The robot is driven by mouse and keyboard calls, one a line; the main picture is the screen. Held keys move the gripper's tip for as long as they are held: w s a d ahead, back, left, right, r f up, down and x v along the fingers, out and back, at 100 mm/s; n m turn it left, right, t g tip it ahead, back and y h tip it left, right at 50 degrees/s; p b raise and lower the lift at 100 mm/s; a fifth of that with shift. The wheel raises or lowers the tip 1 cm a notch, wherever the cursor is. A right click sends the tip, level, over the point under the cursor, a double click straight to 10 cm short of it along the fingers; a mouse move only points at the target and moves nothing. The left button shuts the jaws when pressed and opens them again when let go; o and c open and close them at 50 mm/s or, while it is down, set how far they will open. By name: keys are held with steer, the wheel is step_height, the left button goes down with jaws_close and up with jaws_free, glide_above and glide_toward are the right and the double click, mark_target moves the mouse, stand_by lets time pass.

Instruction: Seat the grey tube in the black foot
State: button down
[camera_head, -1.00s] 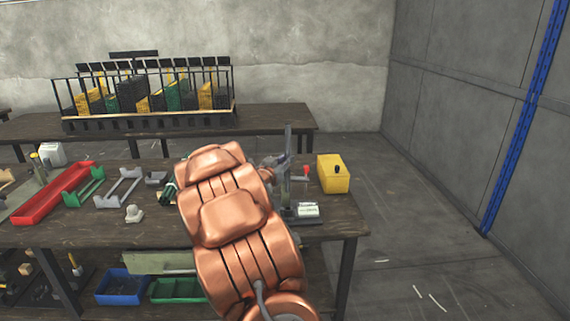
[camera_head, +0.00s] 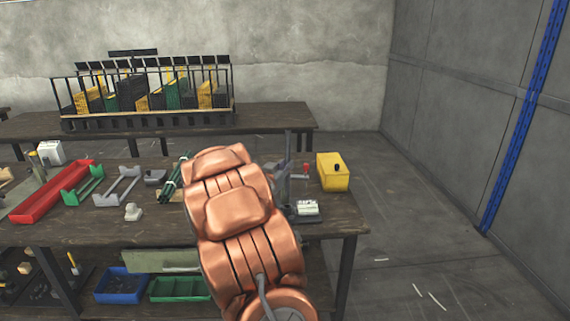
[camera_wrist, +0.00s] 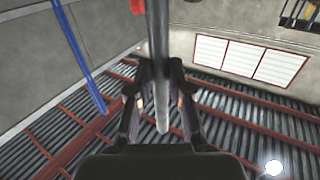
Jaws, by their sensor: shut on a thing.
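The grey tube (camera_wrist: 158,70) runs down the middle of the wrist view, between the two dark fingers of my gripper (camera_wrist: 160,105), which is shut on it. Its rounded near end shows below the fingertips, and its other end leaves the top of the picture. In the head view a thin grey upright (camera_head: 289,146), apparently the same tube, rises behind my copper-coloured arm. I cannot make out the black foot for certain; a dark base (camera_head: 306,218) shows beside the arm at the table's right end.
A yellow box (camera_head: 333,172) stands to the right, with a small red-topped part beside it. Dark green rods (camera_head: 172,180), grey and green cradles and a red tray (camera_head: 55,192) lie to the left. A rack (camera_head: 145,95) stands on the back table.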

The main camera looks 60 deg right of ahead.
mark_target(286, 183)
step_height(286, 183, down, 3)
steer(key=shift+f+b, duration=0.15)
steer(key=shift+b, duration=0.45)
steer(key=shift+w+p, duration=0.1)
steer(key=shift+p, duration=0.5)
stand_by(1.4)
steer(key=shift+f+b, duration=0.75)
steer(key=shift+f, duration=1)
stand_by(0.4)
steer(key=c, duration=1)
jaws_free()
steer(key=s+a, duration=0.2)
steer(key=a, duration=1)
